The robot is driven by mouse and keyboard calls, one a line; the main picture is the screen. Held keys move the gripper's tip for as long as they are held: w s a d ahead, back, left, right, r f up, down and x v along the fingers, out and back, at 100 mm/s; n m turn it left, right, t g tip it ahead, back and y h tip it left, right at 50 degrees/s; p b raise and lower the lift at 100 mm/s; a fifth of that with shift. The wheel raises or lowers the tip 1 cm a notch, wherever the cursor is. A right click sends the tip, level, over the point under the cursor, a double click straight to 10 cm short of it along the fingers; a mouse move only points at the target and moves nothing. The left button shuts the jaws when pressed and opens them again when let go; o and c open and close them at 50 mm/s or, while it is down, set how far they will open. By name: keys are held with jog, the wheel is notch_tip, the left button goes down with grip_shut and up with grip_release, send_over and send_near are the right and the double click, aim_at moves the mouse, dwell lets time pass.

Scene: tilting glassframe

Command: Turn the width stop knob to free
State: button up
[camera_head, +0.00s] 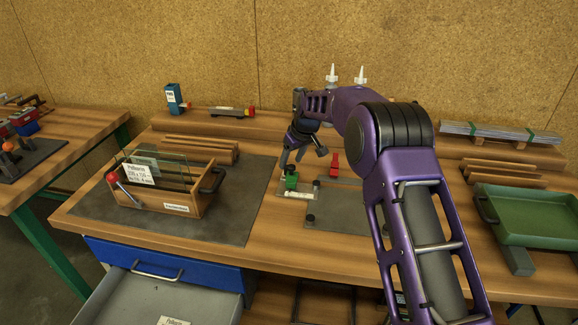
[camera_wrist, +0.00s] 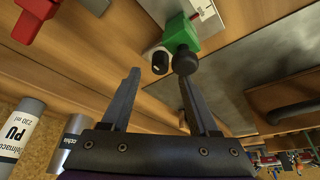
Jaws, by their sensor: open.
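A green block (camera_head: 291,182) sits on a small light plate in the middle of the bench, just below my gripper (camera_head: 292,158). In the wrist view the green block (camera_wrist: 180,34) carries a round dark knob (camera_wrist: 185,62). A second small black part (camera_wrist: 160,62) with a light mark stands beside it. I cannot read a label that says which is the width stop knob. My gripper (camera_wrist: 158,78) is open and empty, its fingertips pointing toward the knob and apart from it. Another black knob (camera_head: 310,219) sits nearer the bench front.
A red part (camera_head: 334,164) stands right of my gripper; it also shows in the wrist view (camera_wrist: 36,22). A wooden box with glass panes (camera_head: 165,190) stands left, a green tray (camera_head: 530,215) right. Bottles (camera_head: 332,80) stand behind. A drawer (camera_head: 160,300) is open in front.

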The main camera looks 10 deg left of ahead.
jog(key=shift+x, duration=1.9)
grip_shut()
